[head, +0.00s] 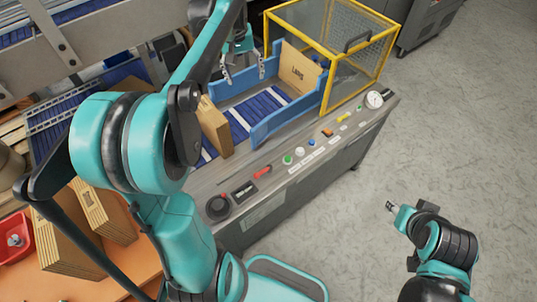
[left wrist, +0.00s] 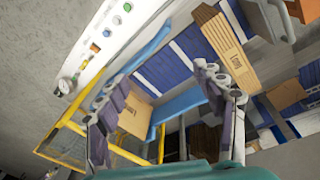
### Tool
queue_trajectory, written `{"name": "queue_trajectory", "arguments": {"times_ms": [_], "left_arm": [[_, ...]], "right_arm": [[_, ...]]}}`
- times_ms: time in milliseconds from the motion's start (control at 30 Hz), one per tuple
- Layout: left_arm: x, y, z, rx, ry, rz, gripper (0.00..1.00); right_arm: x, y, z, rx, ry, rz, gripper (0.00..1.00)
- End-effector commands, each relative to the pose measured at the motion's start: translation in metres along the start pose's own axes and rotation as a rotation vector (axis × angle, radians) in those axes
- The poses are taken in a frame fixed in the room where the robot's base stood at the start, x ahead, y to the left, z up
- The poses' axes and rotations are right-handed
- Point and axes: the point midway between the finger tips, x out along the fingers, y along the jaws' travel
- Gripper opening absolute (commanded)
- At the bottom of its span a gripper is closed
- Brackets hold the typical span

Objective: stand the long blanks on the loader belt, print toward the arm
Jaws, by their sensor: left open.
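The loader belt (head: 240,122) is blue with white stripes and runs between blue side rails. One brown blank (head: 300,70) stands at its far end by the yellow cage, printed face showing. Another brown blank (head: 214,127) stands at the near end; in the left wrist view this blank (left wrist: 225,42) shows dark print on one side. My left gripper (head: 243,74) is open and empty above the belt, between the two blanks. Its spread fingers (left wrist: 160,95) frame the belt and far blank in the left wrist view. My right gripper (head: 390,206) hangs over the floor; its jaw state is unclear.
More brown blanks (head: 98,212) stand on an orange surface (head: 140,262) at the left, beside a red bin (head: 14,240). The yellow-framed mesh cage (head: 325,98) closes off the belt's far end. A panel with buttons (head: 300,152) runs along the front. Floor at right is clear.

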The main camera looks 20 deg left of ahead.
Motion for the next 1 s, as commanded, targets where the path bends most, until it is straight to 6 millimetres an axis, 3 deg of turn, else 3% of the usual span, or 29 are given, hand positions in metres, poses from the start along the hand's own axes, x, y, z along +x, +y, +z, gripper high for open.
{"name": "queue_trajectory", "arguments": {"times_ms": [33, 233, 400, 500, 700, 1000], "left_arm": [[-0.005, 0.010, 0.025, 0.050, 0.035, 0.006, 0.68], [-0.007, 0.033, 0.114, 0.243, 0.193, 0.035, 0.68], [0.013, 0.037, 0.186, 0.402, 0.323, 0.065, 0.68], [0.028, 0.035, 0.218, 0.477, 0.387, 0.082, 0.68], [0.049, 0.032, 0.250, 0.561, 0.462, 0.103, 0.68], [0.052, 0.031, 0.254, 0.573, 0.474, 0.106, 0.68]], "right_arm": [[0.000, 0.000, 0.000, 0.000, 0.000, 0.000, 0.40], [0.000, 0.000, 0.000, 0.000, 0.000, 0.000, 0.40], [0.000, 0.000, 0.000, 0.000, 0.000, 0.000, 0.40], [0.000, 0.000, 0.000, 0.000, 0.000, 0.000, 0.40], [0.000, 0.000, 0.000, 0.000, 0.000, 0.000, 0.40], [0.000, 0.000, 0.000, 0.000, 0.000, 0.000, 0.40]]}}
